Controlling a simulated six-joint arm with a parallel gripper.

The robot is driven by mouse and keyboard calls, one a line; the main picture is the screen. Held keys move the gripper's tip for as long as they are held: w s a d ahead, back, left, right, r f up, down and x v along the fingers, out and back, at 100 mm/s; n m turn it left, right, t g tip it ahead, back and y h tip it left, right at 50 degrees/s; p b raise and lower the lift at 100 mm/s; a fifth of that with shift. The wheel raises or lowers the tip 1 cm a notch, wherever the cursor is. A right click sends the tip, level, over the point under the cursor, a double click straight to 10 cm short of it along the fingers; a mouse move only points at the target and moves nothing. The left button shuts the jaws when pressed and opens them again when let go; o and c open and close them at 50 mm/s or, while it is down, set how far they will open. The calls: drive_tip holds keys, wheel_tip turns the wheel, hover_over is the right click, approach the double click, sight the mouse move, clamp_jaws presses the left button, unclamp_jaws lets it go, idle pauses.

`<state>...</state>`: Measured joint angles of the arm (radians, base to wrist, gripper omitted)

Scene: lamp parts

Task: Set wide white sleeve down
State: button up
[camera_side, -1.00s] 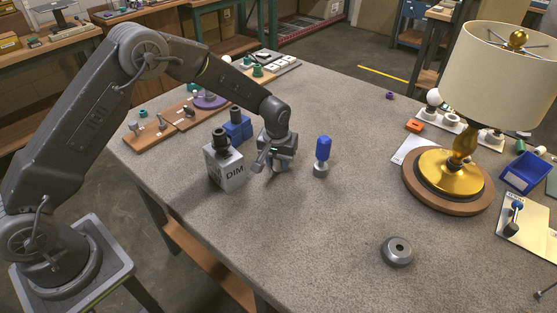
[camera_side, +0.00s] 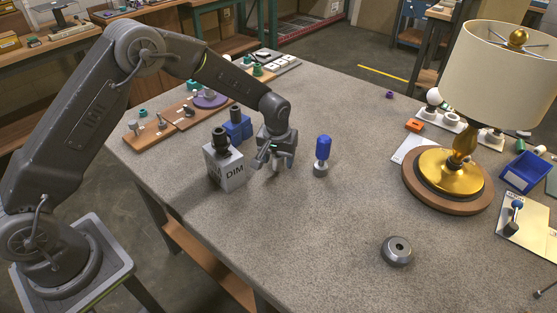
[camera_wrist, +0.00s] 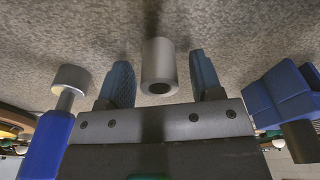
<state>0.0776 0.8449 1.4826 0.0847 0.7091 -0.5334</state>
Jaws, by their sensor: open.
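The wide white sleeve (camera_wrist: 158,60) looks like a plain light grey cylinder in the wrist view, with a dark round hole in the end facing the camera. It appears to stand on the grey table, between the two blue fingers of my gripper (camera_wrist: 162,80). The fingers are spread, with a visible gap on each side of the sleeve. In the side view my gripper (camera_side: 275,163) points down close to the table, its fingers apart. There the sleeve is too hidden by the fingers to make out clearly.
A grey DIM box (camera_side: 225,170) with a black knob stands close left of my gripper, with a blue block (camera_side: 238,128) behind it. A blue-handled tool (camera_side: 322,152) stands upright on the right. A grey round part (camera_side: 397,251) and a lamp (camera_side: 460,165) are farther right. The front middle is clear.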

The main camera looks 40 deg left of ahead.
sight(277, 159)
wheel_tip(277, 159, up, 11)
drive_tip(key=s, duration=0.1)
drive_tip(key=shift+s+d+r, duration=0.15)
drive_tip(key=shift+d, duration=0.1)
drive_tip(key=s+a+r+m+t, duration=0.2)
drive_tip(key=s+r, duration=1)
drive_tip(key=r, duration=0.1)
drive_tip(key=s+a+r+m+t, duration=0.1)
drive_tip(key=s+m+t, duration=0.1)
drive_tip(key=s, duration=1.6)
drive_tip(key=shift+s+a+m+h, duration=0.25)
drive_tip(key=shift+a+m+h, duration=0.05)
